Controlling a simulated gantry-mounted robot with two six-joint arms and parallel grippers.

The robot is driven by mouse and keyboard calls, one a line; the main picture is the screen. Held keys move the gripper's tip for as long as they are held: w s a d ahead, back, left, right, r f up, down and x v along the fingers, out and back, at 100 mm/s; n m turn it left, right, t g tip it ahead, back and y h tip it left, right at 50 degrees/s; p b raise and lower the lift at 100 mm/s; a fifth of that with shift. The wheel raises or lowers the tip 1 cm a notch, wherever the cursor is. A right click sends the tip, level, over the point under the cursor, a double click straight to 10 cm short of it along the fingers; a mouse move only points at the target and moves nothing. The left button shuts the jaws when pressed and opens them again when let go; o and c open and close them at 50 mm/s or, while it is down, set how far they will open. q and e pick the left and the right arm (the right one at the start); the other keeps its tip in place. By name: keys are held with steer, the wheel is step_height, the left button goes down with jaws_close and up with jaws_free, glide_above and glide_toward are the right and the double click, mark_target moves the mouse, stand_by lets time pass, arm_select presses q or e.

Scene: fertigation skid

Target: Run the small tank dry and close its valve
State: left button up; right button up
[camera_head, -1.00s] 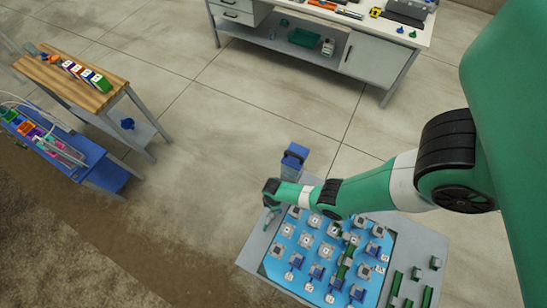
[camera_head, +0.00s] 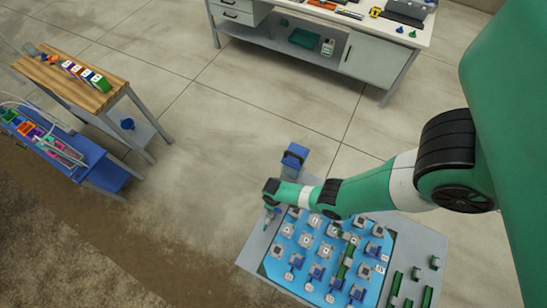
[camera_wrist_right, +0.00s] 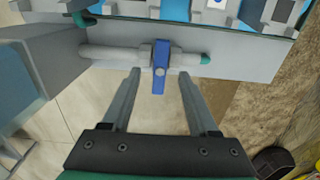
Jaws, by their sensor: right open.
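A blue tank-like box (camera_head: 295,158) stands at the back left corner of the skid. I cannot see its liquid level. In the right wrist view a valve with a blue lever (camera_wrist_right: 160,72) sits on a pale horizontal pipe (camera_wrist_right: 115,54) with a green end. The lever lies across the pipe. My right gripper (camera_wrist_right: 159,76) is open, its two fingers on either side of the lever with gaps showing. In the head view my right gripper (camera_head: 270,207) is small and partly hidden by its wrist, beside the skid's left edge. My left gripper is not in view.
The skid's blue panel (camera_head: 268,268) carries several grey and blue fittings under my right arm. A wooden-topped table (camera_head: 95,97) and a blue bench (camera_head: 112,177) stand at the left. A white workbench (camera_head: 375,55) stands at the back. The floor between is clear.

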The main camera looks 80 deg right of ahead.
steer(key=shift+f, duration=0.1)
step_height(320, 180, down, 4)
steer(key=b, duration=0.4)
steer(key=shift+f+b, duration=0.25)
steer(key=shift+b, duration=0.1)
steer(key=shift+r, duration=0.1)
jaws_close()
stand_by(0.9)
